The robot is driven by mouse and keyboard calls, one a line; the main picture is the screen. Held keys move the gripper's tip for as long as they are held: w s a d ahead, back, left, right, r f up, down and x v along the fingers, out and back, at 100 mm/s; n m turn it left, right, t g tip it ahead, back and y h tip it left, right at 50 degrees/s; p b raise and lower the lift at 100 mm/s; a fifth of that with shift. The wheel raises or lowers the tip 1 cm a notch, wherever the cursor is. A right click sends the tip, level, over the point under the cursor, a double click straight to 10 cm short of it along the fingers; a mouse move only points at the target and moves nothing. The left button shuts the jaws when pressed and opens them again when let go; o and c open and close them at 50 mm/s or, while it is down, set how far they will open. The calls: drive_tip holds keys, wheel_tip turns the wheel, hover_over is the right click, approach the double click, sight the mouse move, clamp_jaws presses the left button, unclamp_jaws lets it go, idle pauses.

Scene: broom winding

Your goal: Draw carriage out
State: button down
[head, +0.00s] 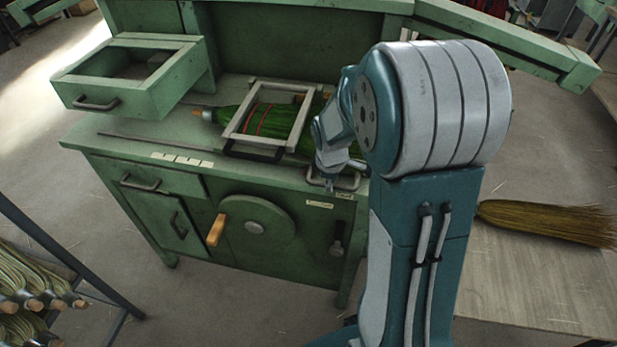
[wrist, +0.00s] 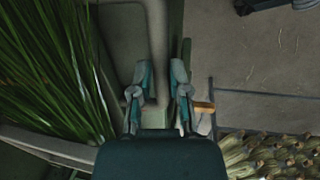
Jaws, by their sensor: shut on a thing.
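The green winding bench (head: 90,140) stands ahead in the head view. A pale rectangular frame (head: 231,132) lies over green broom bristles (head: 232,113) on its top; I cannot tell if this frame is the carriage. A grey loop handle (head: 345,181) is at the bench's front edge, right of the frame. My gripper (head: 329,183) is at this handle, partly hidden by my arm. In the wrist view my gripper (wrist: 161,92) is shut on a grey bar (wrist: 157,45), which looks like this handle. Green bristles (wrist: 45,70) are left of it. What the handle joins is hidden.
An open drawer (head: 120,95) sticks out at the upper left. A crank with an orange handle (head: 216,230) is on the bench front. A rack of brooms (head: 35,285) stands at lower left. A finished broom (head: 550,221) lies on a right-hand surface.

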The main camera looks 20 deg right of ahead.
drive_tip(key=shift+s+d, duration=0.65)
drive_tip(key=shift+d, duration=0.1)
drive_tip(key=c, duration=0.6)
unclamp_jaws()
drive_tip(key=shift+d, duration=0.3)
drive_tip(key=shift+r, duration=0.2)
wheel_tip(320, 180, up, 11)
drive_tip(key=s+a, duration=0.1)
drive_tip(key=shift+s+a, duration=0.15)
drive_tip(key=shift+s, duration=0.2)
drive_tip(key=shift+r, duration=0.1)
